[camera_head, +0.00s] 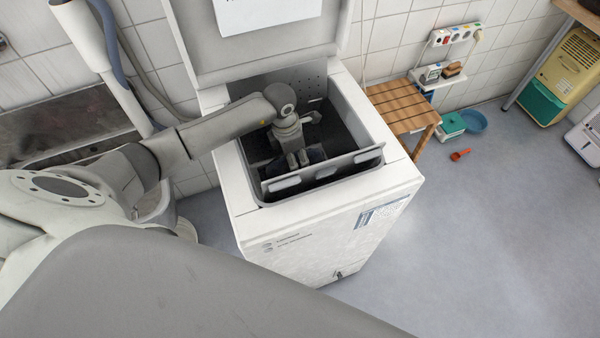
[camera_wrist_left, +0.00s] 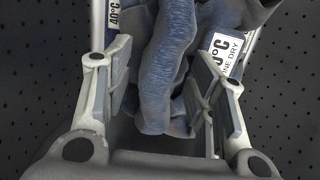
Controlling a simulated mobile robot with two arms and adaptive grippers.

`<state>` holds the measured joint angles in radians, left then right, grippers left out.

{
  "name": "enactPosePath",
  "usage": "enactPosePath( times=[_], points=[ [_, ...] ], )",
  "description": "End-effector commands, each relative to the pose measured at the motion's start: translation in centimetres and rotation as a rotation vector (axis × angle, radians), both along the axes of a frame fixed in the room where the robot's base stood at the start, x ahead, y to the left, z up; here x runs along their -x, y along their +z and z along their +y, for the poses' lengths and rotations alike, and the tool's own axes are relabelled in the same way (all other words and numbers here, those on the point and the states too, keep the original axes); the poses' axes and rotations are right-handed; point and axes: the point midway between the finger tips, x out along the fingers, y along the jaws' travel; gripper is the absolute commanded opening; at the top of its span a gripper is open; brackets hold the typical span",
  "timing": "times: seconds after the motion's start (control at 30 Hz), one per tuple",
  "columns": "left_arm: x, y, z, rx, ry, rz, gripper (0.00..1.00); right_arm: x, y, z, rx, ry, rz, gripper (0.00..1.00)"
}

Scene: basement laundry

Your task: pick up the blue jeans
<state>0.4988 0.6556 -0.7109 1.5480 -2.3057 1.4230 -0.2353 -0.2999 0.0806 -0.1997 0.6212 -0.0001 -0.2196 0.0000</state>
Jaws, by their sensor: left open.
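The blue jeans (camera_wrist_left: 170,65) lie crumpled inside the drum of the top-loading washing machine (camera_head: 330,235). In the left wrist view a fold of the denim stands between the two fingers of my left gripper (camera_wrist_left: 165,95). The fingers are apart on either side of the fold, and I cannot tell whether they touch it. In the head view my left gripper (camera_head: 298,160) reaches down into the open machine, and only a little dark cloth shows beside it. My right gripper is not in view.
The machine's lid (camera_head: 255,40) stands open behind the opening. White labels (camera_wrist_left: 222,55) with printed text show at the cloth. A wooden slatted stool (camera_head: 402,105) stands to the right, with a red scoop (camera_head: 460,155) on the floor. The floor at the right is mostly clear.

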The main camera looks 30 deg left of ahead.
Motion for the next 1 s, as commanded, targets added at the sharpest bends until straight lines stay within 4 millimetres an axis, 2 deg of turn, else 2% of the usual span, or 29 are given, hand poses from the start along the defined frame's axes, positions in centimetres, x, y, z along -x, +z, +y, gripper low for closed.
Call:
enactPosePath(
  times=[0.6, 1.0],
  points=[
    [-0.07, -0.31, 0.03, 0.000, 0.000, -0.003, 0.49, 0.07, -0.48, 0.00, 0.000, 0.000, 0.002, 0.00],
    [-0.02, -0.35, 0.05, -0.001, 0.000, -0.001, 0.00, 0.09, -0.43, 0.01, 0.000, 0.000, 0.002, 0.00]
  ],
)
